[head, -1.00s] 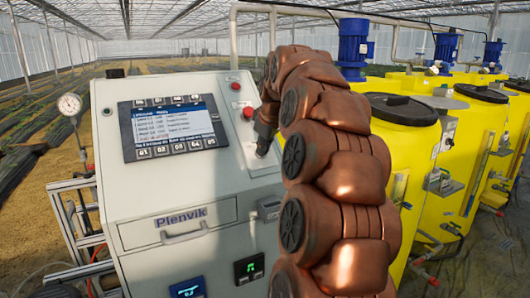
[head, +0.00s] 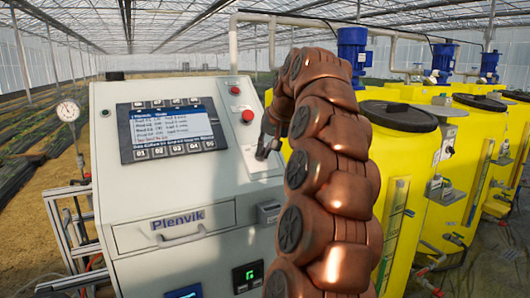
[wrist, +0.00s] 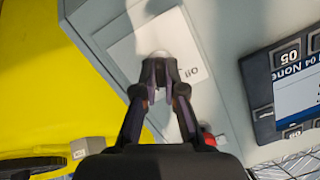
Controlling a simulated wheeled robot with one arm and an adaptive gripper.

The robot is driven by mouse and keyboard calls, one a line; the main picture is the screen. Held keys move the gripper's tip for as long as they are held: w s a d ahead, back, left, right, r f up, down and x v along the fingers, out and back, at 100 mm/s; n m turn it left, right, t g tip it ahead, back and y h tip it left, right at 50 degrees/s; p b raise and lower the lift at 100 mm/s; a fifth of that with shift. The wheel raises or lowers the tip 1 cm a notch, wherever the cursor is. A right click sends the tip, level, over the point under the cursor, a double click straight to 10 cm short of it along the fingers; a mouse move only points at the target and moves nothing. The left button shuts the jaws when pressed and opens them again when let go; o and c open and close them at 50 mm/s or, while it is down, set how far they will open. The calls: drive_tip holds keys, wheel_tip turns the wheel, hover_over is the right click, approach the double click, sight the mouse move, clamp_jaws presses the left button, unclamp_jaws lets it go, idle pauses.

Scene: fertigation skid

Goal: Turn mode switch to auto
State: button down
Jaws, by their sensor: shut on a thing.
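The mode switch (wrist: 161,54) is a small pale knob on a white label plate (wrist: 130,60) on the grey control cabinet's sloped face. My gripper (wrist: 161,64) has its two dark fingertips closed around the knob in the wrist view. In the head view my gripper (head: 266,150) is at the white plate, right of the display, and its fingers hide the knob. Small dark lettering shows beside the knob in the wrist view, apparently "Off". The knob's pointing direction cannot be made out, and any auto marking is not legible.
A display (head: 172,128) with buttons is left of the switch. Two red buttons (head: 247,116) sit above it; one also shows in the wrist view (wrist: 208,137). A drawer handle (head: 180,237) juts out below. Yellow tanks (head: 460,165) stand close on the right.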

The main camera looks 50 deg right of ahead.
drive_tip(key=shift+d+r+m+t+b, duration=0.15)
drive_tip(key=shift+m+t+b, duration=0.2)
drive_tip(key=shift+m, duration=1.25)
drive_tip(key=c, duration=1.5)
unclamp_jaws()
drive_tip(key=shift+s, duration=0.1)
drive_tip(key=shift+o, duration=1.2)
drive_tip(key=v, duration=0.7)
